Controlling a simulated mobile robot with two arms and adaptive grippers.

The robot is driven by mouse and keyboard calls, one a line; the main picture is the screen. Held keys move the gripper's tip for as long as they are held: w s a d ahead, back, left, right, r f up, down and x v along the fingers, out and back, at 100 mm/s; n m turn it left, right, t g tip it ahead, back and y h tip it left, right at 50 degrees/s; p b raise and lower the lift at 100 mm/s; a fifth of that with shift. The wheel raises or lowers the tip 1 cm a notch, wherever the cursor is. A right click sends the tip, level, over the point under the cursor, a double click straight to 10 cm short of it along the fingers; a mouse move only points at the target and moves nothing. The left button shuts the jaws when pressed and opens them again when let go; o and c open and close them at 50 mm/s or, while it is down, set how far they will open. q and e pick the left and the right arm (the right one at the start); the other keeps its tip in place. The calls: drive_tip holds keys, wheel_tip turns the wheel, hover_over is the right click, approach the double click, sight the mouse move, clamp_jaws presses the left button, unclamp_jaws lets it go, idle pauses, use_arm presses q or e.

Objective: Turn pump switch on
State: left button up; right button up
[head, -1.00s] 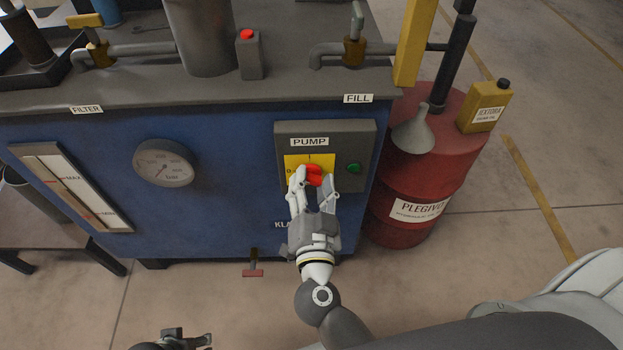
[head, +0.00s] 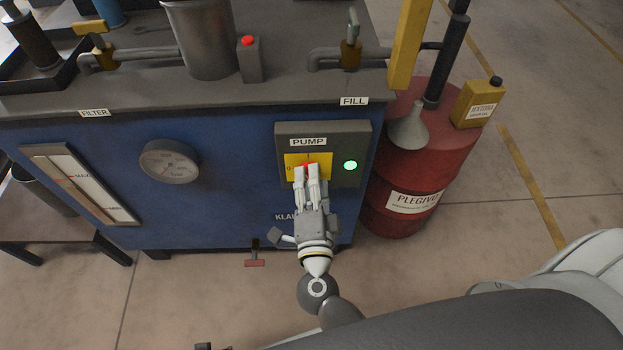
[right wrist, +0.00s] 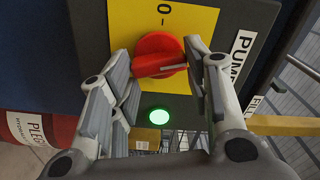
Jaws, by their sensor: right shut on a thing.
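The grey pump panel (head: 343,143), labelled PUMP, is on the blue machine's front. Its red rotary switch (head: 308,164) sits on a yellow plate (head: 293,160), mostly hidden by my fingers in the head view. My right gripper (head: 307,171) is shut on it. In the right wrist view, the red switch (right wrist: 160,52) lies between the two fingers, with its pointer line turned away from the 0 mark. The round green lamp (head: 350,165) beside the plate is lit. It also glows in the right wrist view (right wrist: 158,116). Only a sliver of my left gripper (head: 212,347) shows at the bottom edge.
The blue machine (head: 235,160) carries a gauge (head: 169,161) and a level scale to the left. A red barrel (head: 420,165) with a funnel (head: 408,130) and a yellow canister (head: 477,103) stands to the right. A red-handled valve (head: 254,262) sits low. Floor in front is clear.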

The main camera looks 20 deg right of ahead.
use_arm(q)
drive_tip(key=shift+s+f, duration=0.25)
drive_tip(key=shift+f, duration=0.1)
use_arm(e)
drive_tip(key=shift+f+m, duration=0.2)
drive_tip(key=shift+m, duration=1.5)
use_arm(q)
drive_tip(key=shift+a, duration=0.1)
use_arm(e)
drive_tip(key=o, duration=1)
drive_tip(key=v, duration=1.2)
drive_tip(key=shift+r, duration=0.1)
